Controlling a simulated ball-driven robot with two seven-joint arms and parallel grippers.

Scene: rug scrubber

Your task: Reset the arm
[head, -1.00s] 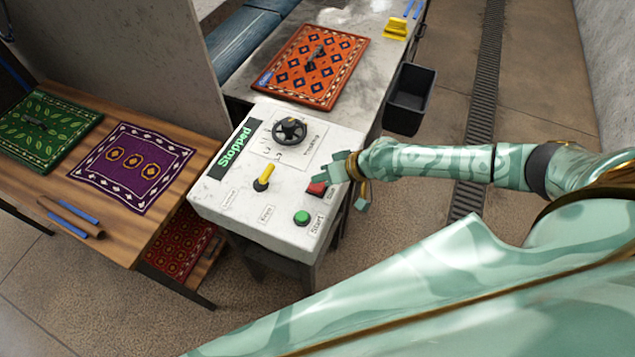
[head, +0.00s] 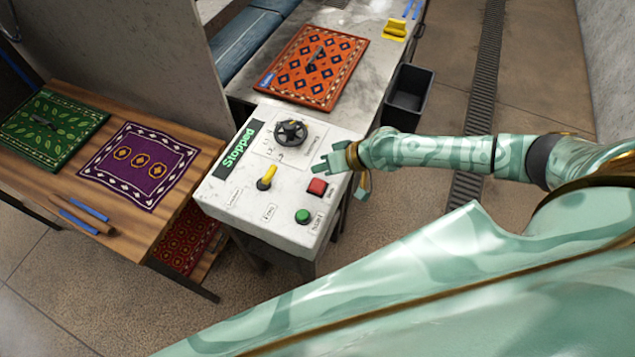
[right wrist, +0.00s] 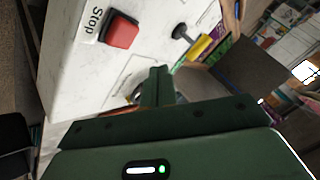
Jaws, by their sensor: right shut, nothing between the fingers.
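My right arm comes in from the right in the head view. Its gripper (head: 322,166) is shut and empty above the right edge of the white control panel (head: 230,213), just behind the red Stop button (head: 317,187). In the right wrist view the shut fingers (right wrist: 158,84) point over the panel, with the red button (right wrist: 119,31) to their upper left and apart from them. The panel display (head: 238,146) reads "Stopped". The panel also bears a black dial (head: 291,132), a yellow lever (head: 267,177) and a green Start button (head: 303,216). My left gripper is out of view.
An orange rug (head: 313,66) lies on the grey table behind the panel. A wooden table (head: 112,228) at left holds a green rug (head: 48,128) and a purple rug (head: 139,164). A black bin (head: 408,97) hangs at the grey table's right side.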

